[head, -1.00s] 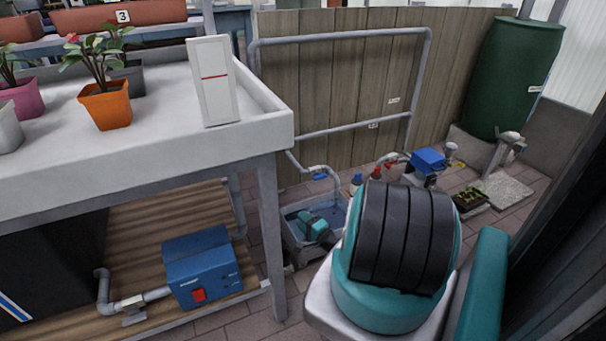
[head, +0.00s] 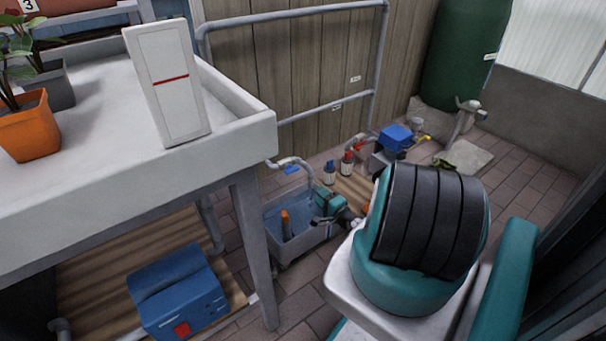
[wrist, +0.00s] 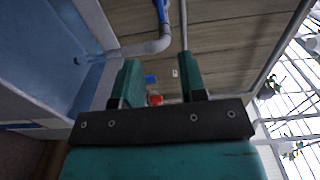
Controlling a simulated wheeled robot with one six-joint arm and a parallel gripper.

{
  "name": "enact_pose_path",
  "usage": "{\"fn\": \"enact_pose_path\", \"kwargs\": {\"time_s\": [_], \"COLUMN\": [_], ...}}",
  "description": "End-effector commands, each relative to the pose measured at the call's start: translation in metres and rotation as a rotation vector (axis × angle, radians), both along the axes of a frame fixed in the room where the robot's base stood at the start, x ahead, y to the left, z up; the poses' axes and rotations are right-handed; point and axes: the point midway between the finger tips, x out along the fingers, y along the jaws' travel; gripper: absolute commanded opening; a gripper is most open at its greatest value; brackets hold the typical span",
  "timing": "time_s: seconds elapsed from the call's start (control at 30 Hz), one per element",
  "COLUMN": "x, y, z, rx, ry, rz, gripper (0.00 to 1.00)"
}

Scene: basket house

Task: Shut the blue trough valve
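The blue valve handle (head: 291,169) sits on the grey pipe that bends down over the trough (head: 272,229), a grey tub with blue water. In the wrist view the blue handle (wrist: 160,10) shows at the top edge, partly cut off, roughly along the pipe. My gripper (head: 330,203) is over the right side of the trough, apart from the handle and to its lower right; its fingertips are hard to make out there. In the wrist view my gripper (wrist: 160,62) is open, with nothing between its teal fingers at close range.
An orange object (head: 286,225) stands in the trough. The white bench (head: 215,145) and its leg are on the left; a blue box (head: 178,292) is below.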

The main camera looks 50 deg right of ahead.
Motion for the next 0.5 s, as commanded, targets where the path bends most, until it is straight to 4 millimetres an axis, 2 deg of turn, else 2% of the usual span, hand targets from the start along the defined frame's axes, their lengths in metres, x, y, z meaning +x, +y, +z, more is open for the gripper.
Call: {"fn": "enact_pose_path", "kwargs": {"time_s": [0.03,0.17,0.33,0.43,0.5], "x": [0.008,0.027,0.053,0.076,0.077], "y": [-0.001,-0.005,-0.01,-0.015,-0.02], "z": [-0.006,-0.009,-0.007,-0.006,-0.009], "rx": [-0.001,-0.002,-0.003,-0.007,-0.002], "ry": [-0.001,-0.001,-0.001,-0.002,-0.001], "rz": [0.004,0.005,0.005,0.006,0.0], "gripper": [0.38,0.38,0.38,0.38,0.38]}}
